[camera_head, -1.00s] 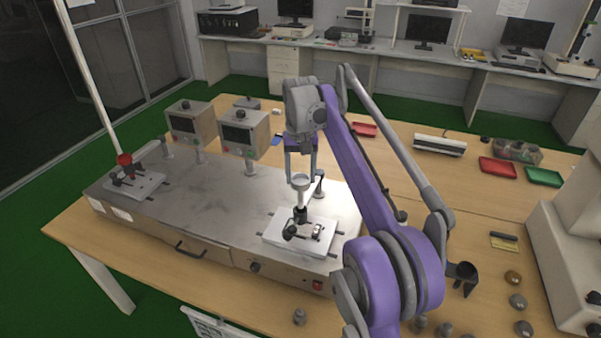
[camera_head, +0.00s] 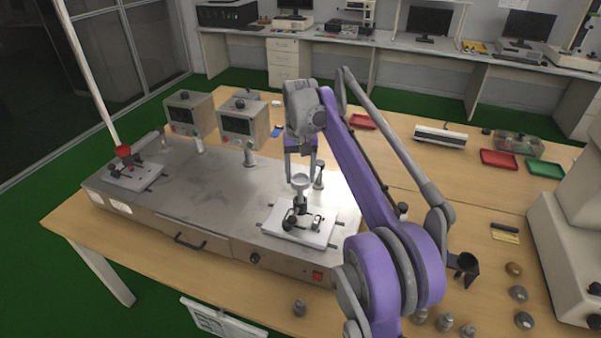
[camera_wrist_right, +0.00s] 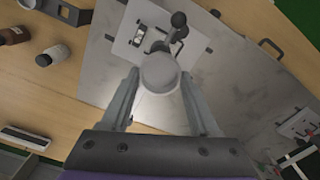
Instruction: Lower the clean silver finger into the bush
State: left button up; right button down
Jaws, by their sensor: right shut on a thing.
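My right gripper (camera_head: 301,168) is shut on the silver finger (camera_head: 300,183), a pale, round-topped piece held upright. In the right wrist view the finger (camera_wrist_right: 160,72) sits between the two fingertips. Below it, on the metal bench unit, is a white plate (camera_head: 322,236) with a dark clamp fixture (camera_head: 297,219). The finger's lower end is in line with the fixture. The bush cannot be made out clearly, and I cannot tell whether the finger's tip is inside it. My left gripper is not in view.
Two display boxes (camera_head: 243,125) stand behind the unit. Several small weights (camera_head: 444,322) lie at the front right.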

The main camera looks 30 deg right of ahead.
aim_at(300, 182)
jog(key=shift+f, duration=0.1)
jog(key=shift+f+b, duration=0.6)
jog(key=shift+f, duration=1.2)
jog(key=shift+f, duration=0.5)
jog(key=shift+c, duration=0.2)
grip_release()
jog(key=shift+o, duration=0.2)
jog(key=shift+r, duration=0.15)
